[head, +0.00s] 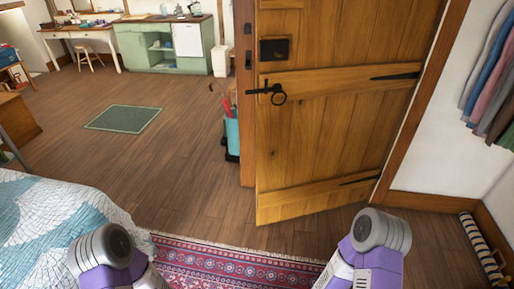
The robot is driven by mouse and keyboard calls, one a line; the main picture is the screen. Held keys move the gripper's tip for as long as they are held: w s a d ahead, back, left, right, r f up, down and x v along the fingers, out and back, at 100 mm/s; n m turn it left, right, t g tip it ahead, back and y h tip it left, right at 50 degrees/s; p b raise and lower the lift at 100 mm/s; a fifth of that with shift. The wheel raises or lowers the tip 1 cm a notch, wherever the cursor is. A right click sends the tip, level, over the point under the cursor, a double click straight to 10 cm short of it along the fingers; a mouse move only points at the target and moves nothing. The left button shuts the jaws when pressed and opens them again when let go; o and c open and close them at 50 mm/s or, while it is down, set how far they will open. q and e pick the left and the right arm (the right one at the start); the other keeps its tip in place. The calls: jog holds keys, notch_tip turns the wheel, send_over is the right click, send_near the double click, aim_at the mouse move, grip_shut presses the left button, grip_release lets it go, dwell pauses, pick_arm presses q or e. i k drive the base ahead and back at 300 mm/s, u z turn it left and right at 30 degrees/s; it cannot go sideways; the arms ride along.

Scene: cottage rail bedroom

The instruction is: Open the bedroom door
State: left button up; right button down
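The wooden bedroom door (335,130) stands in front of me, hinged on its right side with black strap hinges. It looks ajar, with its free left edge apart from the frame post (245,110). A black lock box (275,49) sits near its left edge. Parts of my two arms show at the bottom of the head view, left and right, apart from the door. Neither gripper's fingers can be seen.
A bed with a white and teal quilt (45,225) is at lower left. A red patterned rug (225,265) lies before me. A striped roll (482,250) lies at right. Beyond the doorway are open floor, a green mat (125,118) and a green cabinet (160,45).

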aim_at(347, 72)
jog(key=u, duration=1.2)
jog(key=i, duration=1.45)
jog(key=z, duration=1)
jog(key=i, duration=0.85)
jog(key=z, duration=0.8)
